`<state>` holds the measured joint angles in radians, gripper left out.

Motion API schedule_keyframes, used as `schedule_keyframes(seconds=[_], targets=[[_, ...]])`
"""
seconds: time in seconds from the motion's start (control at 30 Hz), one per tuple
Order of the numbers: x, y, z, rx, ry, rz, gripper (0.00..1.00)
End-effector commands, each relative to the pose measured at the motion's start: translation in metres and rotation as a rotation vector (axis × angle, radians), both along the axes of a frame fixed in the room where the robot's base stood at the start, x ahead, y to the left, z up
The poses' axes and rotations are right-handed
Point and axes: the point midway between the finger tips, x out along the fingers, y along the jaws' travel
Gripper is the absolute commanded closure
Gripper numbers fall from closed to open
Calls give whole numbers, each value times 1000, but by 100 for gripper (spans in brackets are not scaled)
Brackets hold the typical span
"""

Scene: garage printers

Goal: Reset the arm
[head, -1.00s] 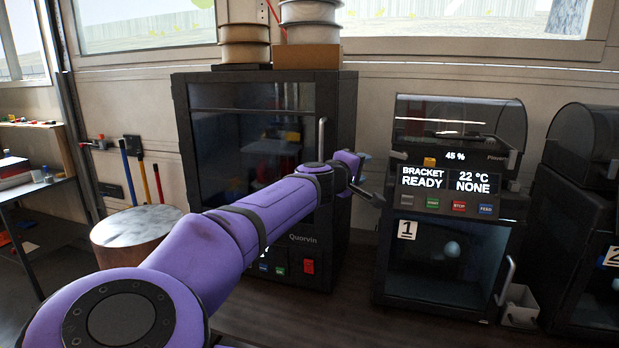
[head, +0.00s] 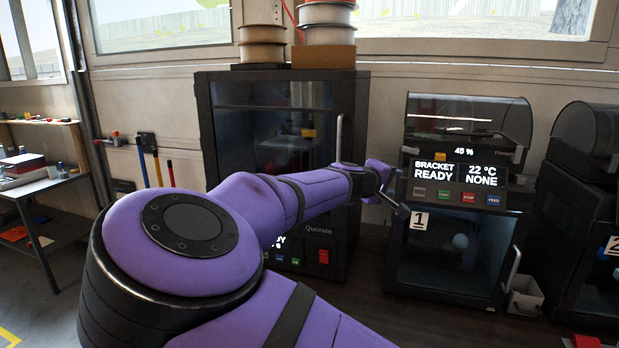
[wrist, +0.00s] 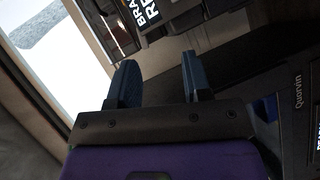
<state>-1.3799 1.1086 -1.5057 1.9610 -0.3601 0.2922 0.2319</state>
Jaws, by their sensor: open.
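My purple arm reaches from the lower left of the head view toward the printers, bent at the elbow. My gripper (head: 393,193) is at its far end, in front of the gap between the large Quorvin printer (head: 225,140) and the printer labelled 1 (head: 440,255). In the wrist view, the two dark fingers of my gripper (wrist: 159,80) stand apart with nothing between them. The screen of printer 1 reads "BRACKET READY", "22 °C" and "NONE". A small pale round thing (head: 460,241) shows behind its lower door.
Spools (head: 325,13) and a cardboard box (head: 323,57) sit on the Quorvin printer. Another dark printer (head: 585,215) stands at the right, with a small grey bin (head: 526,297) beside printer 1. A shelf (head: 40,189) with small items stands at the far left.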

Motion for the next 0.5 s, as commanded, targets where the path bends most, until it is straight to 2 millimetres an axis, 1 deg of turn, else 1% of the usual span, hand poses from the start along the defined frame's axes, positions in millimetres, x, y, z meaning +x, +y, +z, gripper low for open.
schedule_keyframes(seconds=[0.03,0.17,0.27,0.4,0.5], targets=[[-1,-12,-5,26,14,-24,55],[-7,-40,-21,98,56,-79,55],[-15,-67,-37,175,97,-139,55],[-33,-103,-62,313,166,-229,55],[-48,-121,-77,411,213,-285,55]])
